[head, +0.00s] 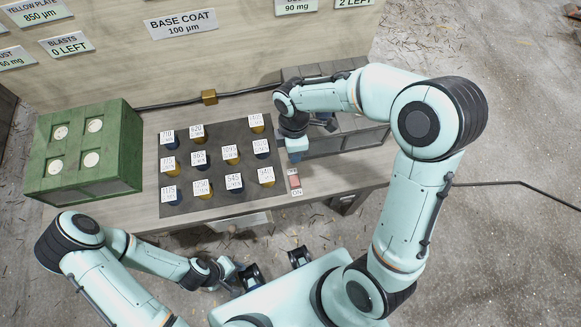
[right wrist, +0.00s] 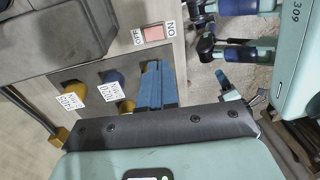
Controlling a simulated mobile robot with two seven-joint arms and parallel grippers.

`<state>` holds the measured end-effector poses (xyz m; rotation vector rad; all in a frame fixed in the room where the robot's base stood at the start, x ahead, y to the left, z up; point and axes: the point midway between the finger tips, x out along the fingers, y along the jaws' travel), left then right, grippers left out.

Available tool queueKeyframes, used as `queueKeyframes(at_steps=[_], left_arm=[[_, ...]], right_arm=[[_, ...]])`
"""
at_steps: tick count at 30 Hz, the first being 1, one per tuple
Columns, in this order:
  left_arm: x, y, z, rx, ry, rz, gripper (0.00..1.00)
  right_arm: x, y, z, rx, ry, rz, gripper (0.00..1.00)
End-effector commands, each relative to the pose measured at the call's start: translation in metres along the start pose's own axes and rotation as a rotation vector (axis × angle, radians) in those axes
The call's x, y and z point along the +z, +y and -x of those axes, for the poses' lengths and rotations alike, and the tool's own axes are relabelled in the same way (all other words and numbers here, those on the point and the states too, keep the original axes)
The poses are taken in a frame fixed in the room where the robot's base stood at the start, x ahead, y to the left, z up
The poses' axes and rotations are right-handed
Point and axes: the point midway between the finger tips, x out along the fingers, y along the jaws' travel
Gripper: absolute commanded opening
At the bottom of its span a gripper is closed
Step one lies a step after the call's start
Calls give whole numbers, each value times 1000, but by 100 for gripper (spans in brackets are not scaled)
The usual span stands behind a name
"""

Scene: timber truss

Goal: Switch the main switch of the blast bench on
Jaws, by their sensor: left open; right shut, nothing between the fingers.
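The main switch (head: 295,182) is a small red rocker on a pale plate at the bench's front right, marked OFF at its far end and ON at its near end. It also shows at the top of the right wrist view (right wrist: 154,33). Whether the rocker is tipped to on or off, I cannot tell. My right gripper (head: 297,157) points down just behind the switch. Its blue fingers are shut and empty (right wrist: 155,70), with a small gap to the switch in the picture. My left gripper (head: 238,276) is open and low in front of the bench, away from the switch.
A dark mat (head: 217,205) left of the switch holds several labelled blue and yellow pots. A green box (head: 85,190) with round discs stands at the left. A grey box (head: 345,142) stands behind and right of my right gripper. The bench's front edge is close to the switch.

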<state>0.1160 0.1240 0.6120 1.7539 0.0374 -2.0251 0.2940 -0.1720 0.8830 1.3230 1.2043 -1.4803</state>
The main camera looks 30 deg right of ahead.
Motion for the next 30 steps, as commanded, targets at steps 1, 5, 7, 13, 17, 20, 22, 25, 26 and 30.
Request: queueKeyframes(at_steps=[1, 5, 7, 13, 17, 20, 22, 25, 26, 30], left_arm=[[0, 0, 0, 0, -1, 1, 43], [0, 0, 0, 0, -1, 1, 43], [0, 0, 0, 0, -1, 1, 43], [1, -1, -1, -1, -1, 1, 43], [2, -2, -5, -1, -3, 1, 43], [3, -4, -8, -2, -5, 2, 43], [3, -5, -10, -2, -6, 2, 43], [4, -6, -13, -3, -7, 3, 43], [4, -6, -14, -3, -8, 3, 43], [5, -8, -16, -3, -9, 3, 43]], right_arm=[[0, 0, 0, 0, 0, 0, 0], [0, 0, 0, 0, 0, -1, 0], [0, 0, 0, -1, 0, -1, 0], [0, 0, -9, -3, -1, -1, 0], [0, -1, -30, -6, -1, 0, 0], [0, -2, -52, -7, -2, -1, 0], [0, -2, -68, -7, -2, -1, 0], [0, -2, -89, -7, -2, 0, 0], [0, -2, -95, -7, -2, 1, 0], [0, -1, -119, -4, -1, -2, 0]])
